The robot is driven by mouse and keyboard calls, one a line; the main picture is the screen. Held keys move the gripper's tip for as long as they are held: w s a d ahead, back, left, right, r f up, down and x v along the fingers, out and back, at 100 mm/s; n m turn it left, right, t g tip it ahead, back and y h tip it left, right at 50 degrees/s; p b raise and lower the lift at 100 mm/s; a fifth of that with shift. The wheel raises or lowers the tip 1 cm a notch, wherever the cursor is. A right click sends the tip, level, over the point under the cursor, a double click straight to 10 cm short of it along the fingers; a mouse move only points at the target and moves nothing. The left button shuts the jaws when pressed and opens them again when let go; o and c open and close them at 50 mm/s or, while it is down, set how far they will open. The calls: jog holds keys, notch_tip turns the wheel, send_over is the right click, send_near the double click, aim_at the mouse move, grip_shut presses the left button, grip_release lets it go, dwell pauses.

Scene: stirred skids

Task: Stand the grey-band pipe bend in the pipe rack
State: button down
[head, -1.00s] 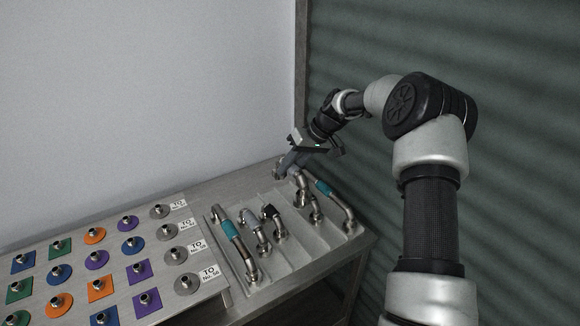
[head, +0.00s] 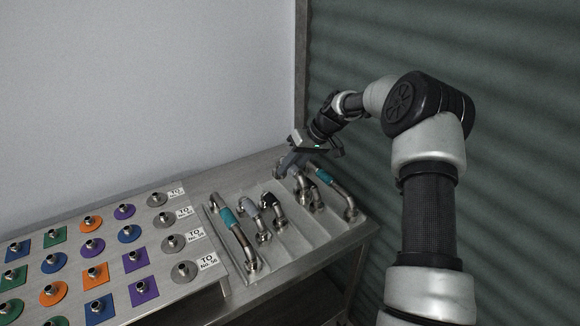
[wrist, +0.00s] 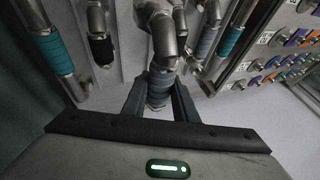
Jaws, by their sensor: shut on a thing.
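My gripper (wrist: 158,105) is shut on a metal pipe bend with a grey band (wrist: 162,84). In the wrist view its fingers grip the bend at the band, and its bare elbow reaches up the picture. In the head view my gripper (head: 293,155) is over the far end of the metal pipe rack (head: 290,247). The held bend is partly hidden there, and whether it touches the rack cannot be told. Another grey-band bend (head: 251,210) sits in the rack, beside a teal-band bend (head: 228,217).
A dark-band bend (head: 270,201) and a second teal-band bend (head: 325,177) also occupy the rack. A board of coloured plates with fittings (head: 72,245) and labels stands to the left. A pale wall (head: 150,90) and a corrugated wall (head: 520,100) are close behind and right.

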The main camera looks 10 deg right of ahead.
jog(key=shift+f+b, duration=1.8)
jog(key=shift+f, duration=1)
jog(key=shift+f, duration=0.2)
jog(key=shift+f+b, duration=1.35)
jog(key=shift+f, duration=0.4)
jog(key=shift+f, duration=0.2)
jog(key=c, duration=1.3)
grip_release()
jog(key=shift+f, duration=0.1)
jog(key=shift+c, duration=0.2)
jog(key=p+v, duration=0.1)
jog(key=v, duration=1.6)
jog(key=shift+r+p, duration=0.2)
jog(key=shift+p, duration=0.15)
jog(key=shift+d, duration=0.1)
